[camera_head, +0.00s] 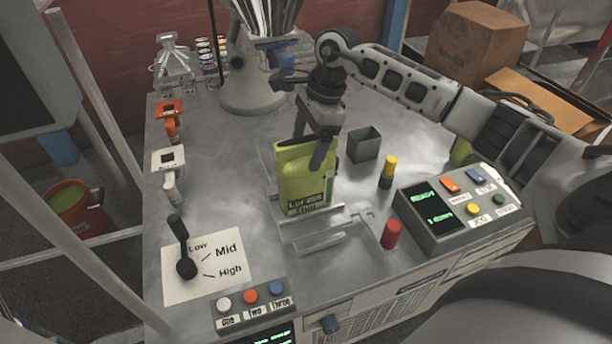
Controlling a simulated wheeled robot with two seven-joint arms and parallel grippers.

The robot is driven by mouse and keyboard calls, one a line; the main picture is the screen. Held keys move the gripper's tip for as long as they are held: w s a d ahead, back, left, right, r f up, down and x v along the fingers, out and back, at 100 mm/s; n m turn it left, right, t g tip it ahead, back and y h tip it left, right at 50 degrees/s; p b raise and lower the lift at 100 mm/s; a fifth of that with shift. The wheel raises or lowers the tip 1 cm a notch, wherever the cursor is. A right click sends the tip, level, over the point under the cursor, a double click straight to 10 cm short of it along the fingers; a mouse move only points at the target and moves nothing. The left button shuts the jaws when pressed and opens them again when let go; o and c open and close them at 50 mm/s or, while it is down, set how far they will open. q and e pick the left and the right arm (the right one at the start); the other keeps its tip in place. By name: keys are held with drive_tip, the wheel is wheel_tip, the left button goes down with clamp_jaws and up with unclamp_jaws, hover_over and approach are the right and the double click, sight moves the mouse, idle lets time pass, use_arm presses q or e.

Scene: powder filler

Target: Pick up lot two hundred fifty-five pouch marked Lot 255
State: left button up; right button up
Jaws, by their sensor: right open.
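The green pouch (303,178) stands upright on a clear stand in the middle of the metal table, with a dark label reading "Lot 255" low on its front. My right gripper (318,150) points down at the top of the pouch, with one finger in front of its upper right part. The gripper is open. The other finger is partly hidden, and I cannot tell whether either finger touches the pouch. My left gripper is not in view.
A small grey box (364,144), a yellow-topped cylinder (388,170) and a red cylinder (391,234) stand right of the pouch. A button console (440,222) is at the right. A lever (185,258) and button panel (252,303) are at front left. The filler base (252,92) is behind.

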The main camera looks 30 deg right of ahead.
sight(304, 156)
drive_tip(key=shift+x, duration=1.7)
drive_tip(key=shift+f, duration=0.25)
drive_tip(key=shift+c, duration=0.3)
drive_tip(key=shift+r, duration=0.1)
drive_tip(key=c, duration=1.6)
